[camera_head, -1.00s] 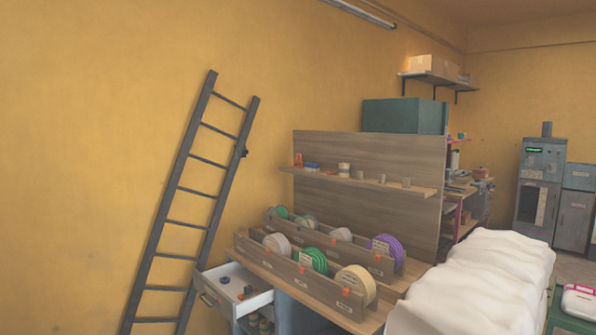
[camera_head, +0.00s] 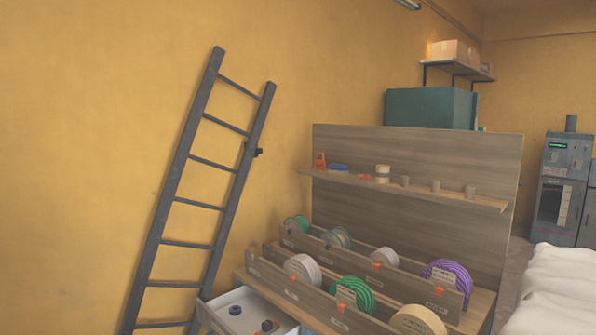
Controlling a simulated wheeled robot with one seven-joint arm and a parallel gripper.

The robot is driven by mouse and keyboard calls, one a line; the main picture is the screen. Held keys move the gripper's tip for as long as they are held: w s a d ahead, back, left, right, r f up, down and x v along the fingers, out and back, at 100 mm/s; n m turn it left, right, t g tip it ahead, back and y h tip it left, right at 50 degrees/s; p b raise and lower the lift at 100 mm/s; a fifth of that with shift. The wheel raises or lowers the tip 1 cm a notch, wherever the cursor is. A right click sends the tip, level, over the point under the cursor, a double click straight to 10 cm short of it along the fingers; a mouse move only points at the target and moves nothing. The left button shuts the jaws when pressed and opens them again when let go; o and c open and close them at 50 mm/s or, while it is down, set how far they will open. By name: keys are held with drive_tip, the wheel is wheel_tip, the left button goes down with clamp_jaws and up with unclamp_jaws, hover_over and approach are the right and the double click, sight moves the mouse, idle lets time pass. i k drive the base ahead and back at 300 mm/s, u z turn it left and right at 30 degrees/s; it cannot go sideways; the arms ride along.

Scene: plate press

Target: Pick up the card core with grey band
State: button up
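Small upright cylinders stand on the shelf (camera_head: 330,177) of the wooden back panel: a wider cream one (camera_head: 383,173) and three smaller grey-brown ones, the left (camera_head: 405,181), the middle (camera_head: 435,186) and the right (camera_head: 470,192). These may be card cores, but they are too small to tell which has a grey band. My gripper is not in view.
Below the shelf, a bench holds wooden racks with green (camera_head: 355,293), purple (camera_head: 446,281) and pale (camera_head: 303,269) spools. An open drawer (camera_head: 225,311) with small items juts out at the bench's left. A ladder (camera_head: 195,200) leans on the wall. White cloth (camera_head: 560,285) lies right.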

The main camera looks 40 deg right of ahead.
sight(382, 173)
drive_tip(key=z, duration=0.4)
drive_tip(key=i, duration=1)
drive_tip(key=z, duration=1.4)
drive_tip(key=i, duration=0.5)
drive_tip(key=z, duration=0.45)
